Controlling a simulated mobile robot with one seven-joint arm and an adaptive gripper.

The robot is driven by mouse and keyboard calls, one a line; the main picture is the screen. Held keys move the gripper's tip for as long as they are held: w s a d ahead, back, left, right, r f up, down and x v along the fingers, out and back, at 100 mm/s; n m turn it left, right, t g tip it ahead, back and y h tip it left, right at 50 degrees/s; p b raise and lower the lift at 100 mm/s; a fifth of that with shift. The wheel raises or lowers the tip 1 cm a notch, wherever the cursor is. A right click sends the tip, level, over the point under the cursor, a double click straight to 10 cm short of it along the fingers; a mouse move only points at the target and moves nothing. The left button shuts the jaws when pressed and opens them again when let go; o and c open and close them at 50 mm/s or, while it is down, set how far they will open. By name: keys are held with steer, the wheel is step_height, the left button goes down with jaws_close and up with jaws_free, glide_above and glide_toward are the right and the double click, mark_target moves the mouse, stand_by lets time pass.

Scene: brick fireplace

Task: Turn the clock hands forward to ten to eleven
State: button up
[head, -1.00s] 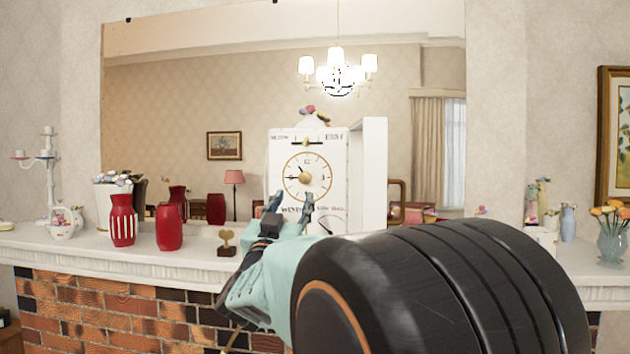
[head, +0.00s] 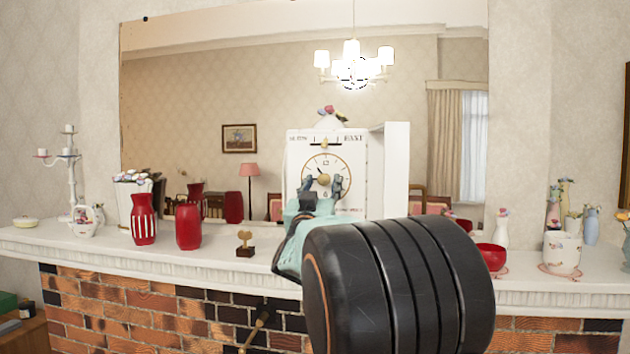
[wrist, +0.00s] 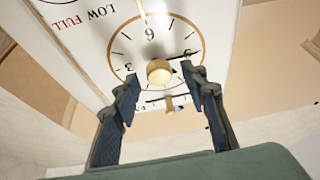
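The clock (head: 355,145) is a tall white case on the mantel with a round, gold-rimmed dial (head: 346,163). In the wrist view the dial appears upside down, with a gold knob (wrist: 159,72) at its centre. In the head view a dark hand (head: 319,169) points to the upper left; the other hand is hard to make out. My gripper (head: 322,185) is in front of the lower dial. In the wrist view its fingers (wrist: 160,74) are spread to either side of the knob, with gaps, holding nothing. My arm hides the clock's lower part.
Red vases (head: 188,227) and a small heart-shaped ornament (head: 245,243) stand left of the clock on the white mantel (head: 90,248). A red bowl (head: 491,257) and a white flowered pot (head: 562,253) stand to the right. A large mirror (head: 200,110) is behind.

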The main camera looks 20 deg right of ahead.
steer(key=shift+w+d+r, duration=0.1)
steer(key=shift+w, duration=0.1)
jaws_close()
stand_by(0.3)
steer(key=shift+m, duration=0.3)
steer(key=m+g+h+b, duration=0.1)
steer(key=m, duration=0.1)
steer(key=shift+m+b, duration=0.3)
steer(key=shift+b, duration=0.05)
steer(key=shift+w+m+g+h+b, duration=0.1)
steer(key=shift+m+g+h, duration=0.3)
steer(key=shift+m, duration=0.5)
steer(key=shift+s+m+g+h+b, duration=0.1)
steer(key=shift+m+g+h, duration=0.3)
steer(key=shift+m, duration=0.5)
steer(key=shift+w+m+g+h+b, duration=0.1)
steer(key=shift+m+g+h, duration=0.25)
steer(key=shift+m, duration=0.55)
